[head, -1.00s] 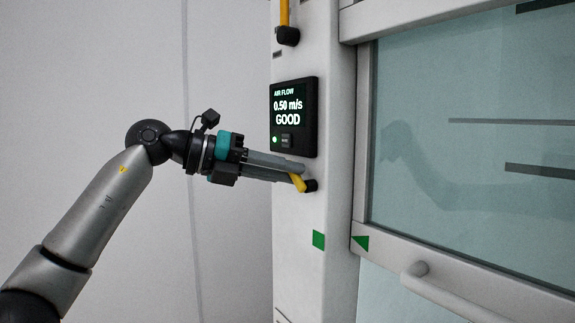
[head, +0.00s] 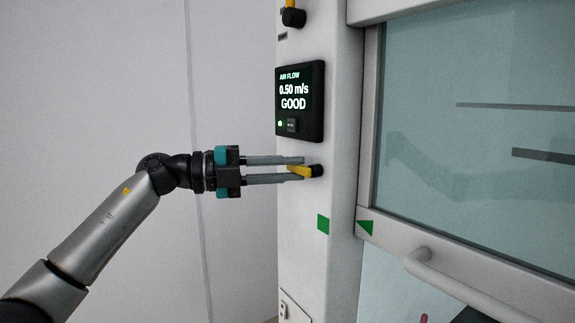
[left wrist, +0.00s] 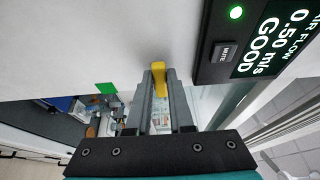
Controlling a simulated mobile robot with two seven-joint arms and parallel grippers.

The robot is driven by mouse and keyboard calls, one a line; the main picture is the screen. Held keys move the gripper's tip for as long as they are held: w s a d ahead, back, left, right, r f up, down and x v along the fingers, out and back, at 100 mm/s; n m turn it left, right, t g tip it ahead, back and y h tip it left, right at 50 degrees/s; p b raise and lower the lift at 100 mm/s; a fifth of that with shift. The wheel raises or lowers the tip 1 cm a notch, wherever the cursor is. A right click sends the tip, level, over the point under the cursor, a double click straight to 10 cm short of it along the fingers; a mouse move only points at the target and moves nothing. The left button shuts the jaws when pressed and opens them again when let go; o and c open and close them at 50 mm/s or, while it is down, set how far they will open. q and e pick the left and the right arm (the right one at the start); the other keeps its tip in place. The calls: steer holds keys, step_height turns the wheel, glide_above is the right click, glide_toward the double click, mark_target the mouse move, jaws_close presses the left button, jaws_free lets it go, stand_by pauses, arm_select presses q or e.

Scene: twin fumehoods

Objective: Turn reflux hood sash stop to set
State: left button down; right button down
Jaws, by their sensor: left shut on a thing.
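The sash stop is a yellow lever (head: 300,171) on a black hub (head: 317,170), set on the white hood post below the air flow display. The lever lies nearly level, pointing left from the hub, with a slight tilt. My left gripper (head: 296,169) comes in from the left with one finger above the lever and one below, shut on it. In the left wrist view the yellow lever (left wrist: 158,76) sits between the two fingertips. My right gripper is not in view.
The air flow display (head: 299,102) reads 0.50 m/s GOOD, just above my fingers. A sash handle (head: 450,280) juts out at lower right. Left of the post is open.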

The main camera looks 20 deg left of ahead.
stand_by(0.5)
arm_select(q)
steer(key=c, duration=0.8)
jaws_free()
steer(key=b+v, duration=0.5)
steer(key=v, duration=1)
steer(key=shift+a, duration=0.15)
steer(key=shift+f, duration=0.1)
